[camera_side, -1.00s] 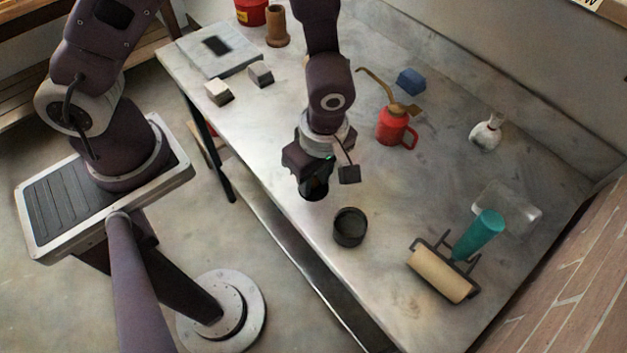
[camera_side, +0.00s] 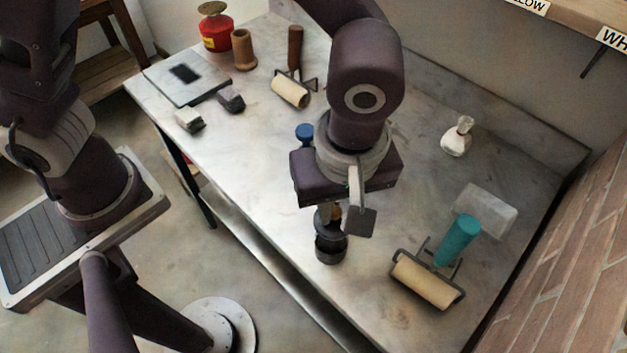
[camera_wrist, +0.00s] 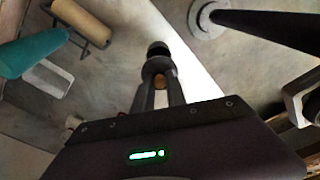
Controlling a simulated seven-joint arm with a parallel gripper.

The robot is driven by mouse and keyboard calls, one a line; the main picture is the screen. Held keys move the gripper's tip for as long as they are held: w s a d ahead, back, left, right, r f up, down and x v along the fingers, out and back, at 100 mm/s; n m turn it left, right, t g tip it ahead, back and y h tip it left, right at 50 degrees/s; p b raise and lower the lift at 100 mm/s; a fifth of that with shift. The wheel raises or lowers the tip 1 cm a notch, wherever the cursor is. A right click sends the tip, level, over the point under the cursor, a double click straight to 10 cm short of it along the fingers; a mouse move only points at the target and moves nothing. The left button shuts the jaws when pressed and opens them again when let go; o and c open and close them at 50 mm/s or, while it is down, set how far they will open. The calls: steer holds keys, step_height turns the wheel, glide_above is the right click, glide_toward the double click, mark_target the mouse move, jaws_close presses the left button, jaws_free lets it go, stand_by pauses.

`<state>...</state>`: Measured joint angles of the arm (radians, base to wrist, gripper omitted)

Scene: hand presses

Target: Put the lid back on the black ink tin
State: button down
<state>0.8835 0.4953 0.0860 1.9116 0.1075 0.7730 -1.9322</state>
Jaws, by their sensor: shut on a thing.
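The black ink tin (camera_side: 331,252) stands upright near the table's front edge. It also shows in the wrist view as a small dark round shape (camera_wrist: 158,48) beyond the fingertips. My gripper (camera_side: 336,209) is shut on the lid (camera_side: 328,224), a dark round piece with an orange-brown knob (camera_wrist: 160,82) between the fingers. The lid is just over the tin in the side view, with part of the tin's dark mouth visible beneath it. I cannot tell whether lid and tin touch. My arm and fingers hide part of the lid.
A roller with a teal handle (camera_side: 458,240) lies to the right of the tin. A clear block (camera_side: 487,212) and white bottle (camera_side: 457,138) are behind it. Another roller (camera_side: 291,90), small blocks (camera_side: 231,101) and a slab (camera_side: 187,80) are at the far left.

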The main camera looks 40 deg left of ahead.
mark_target(335, 223)
steer(key=shift+f, duration=3.05)
steer(key=shift+f, duration=0.15)
steer(key=c, duration=0.8)
jaws_free()
steer(key=shift+r, duration=3.5)
jaws_close()
